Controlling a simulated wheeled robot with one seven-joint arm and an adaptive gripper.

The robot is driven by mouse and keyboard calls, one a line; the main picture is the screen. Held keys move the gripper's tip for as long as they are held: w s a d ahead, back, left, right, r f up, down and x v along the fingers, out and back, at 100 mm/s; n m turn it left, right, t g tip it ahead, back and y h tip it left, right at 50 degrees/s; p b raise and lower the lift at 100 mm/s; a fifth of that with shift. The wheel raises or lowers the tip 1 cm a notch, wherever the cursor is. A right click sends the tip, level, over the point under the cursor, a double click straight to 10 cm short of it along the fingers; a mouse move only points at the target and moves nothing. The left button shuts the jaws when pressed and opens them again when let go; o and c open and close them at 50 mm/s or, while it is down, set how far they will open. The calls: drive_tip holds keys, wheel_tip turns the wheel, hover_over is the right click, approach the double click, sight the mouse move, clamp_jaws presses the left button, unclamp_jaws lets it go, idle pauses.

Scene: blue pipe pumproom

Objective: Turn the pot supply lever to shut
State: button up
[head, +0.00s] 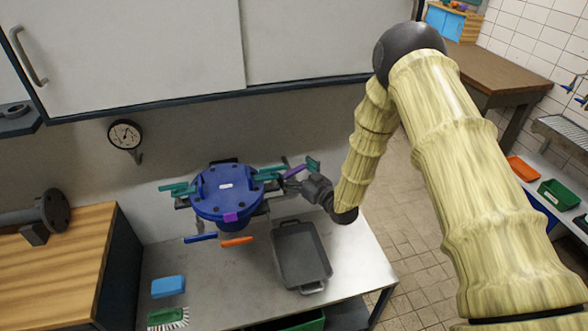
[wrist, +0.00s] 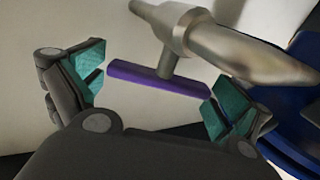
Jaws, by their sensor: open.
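A purple lever (wrist: 150,77) on a short stem under a metal pipe (wrist: 230,50) lies lengthwise between the two teal-padded fingers of my gripper (wrist: 156,86) in the wrist view. My gripper is open, with one finger near each end of the lever; I cannot tell whether the right finger touches it. In the head view, my gripper (head: 291,172) is at the right side of the blue round pot (head: 222,192), and the purple lever (head: 294,170) shows small between its fingers. No label shows which lever is the pot supply.
A dark tray (head: 301,255), a blue sponge (head: 168,286) and a green brush (head: 168,318) lie on the metal table (head: 222,288). A gauge (head: 125,134) is on the wall.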

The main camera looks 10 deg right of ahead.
drive_tip(key=c, duration=0.8)
drive_tip(key=shift+f+h+b, duration=0.1)
drive_tip(key=shift+h+b, duration=0.2)
drive_tip(key=shift+b, duration=0.05)
drive_tip(key=shift+w+a+m+t+h+b, duration=0.1)
drive_tip(key=shift+m+t+h+b, duration=0.4)
drive_tip(key=shift+m+h+b, duration=0.2)
drive_tip(key=shift+m+t+h+b, duration=0.6)
drive_tip(key=shift+m+h+b, duration=0.2)
drive_tip(key=shift+h, duration=0.3)
drive_tip(key=shift+d+m+t+h+b, duration=0.15)
drive_tip(key=shift+m+h+b, duration=0.25)
drive_tip(key=shift+h, duration=0.2)
drive_tip(key=shift+d+m+t+h+b, duration=0.15)
drive_tip(key=shift+m+h+b, duration=0.25)
drive_tip(key=shift+h, duration=0.2)
drive_tip(key=shift+a+m+h, duration=0.3)
drive_tip(key=shift+a+h, duration=0.1)
drive_tip(key=shift+h, duration=0.1)
drive_tip(key=shift+d+b, duration=0.2)
drive_tip(key=shift+b, duration=0.1)
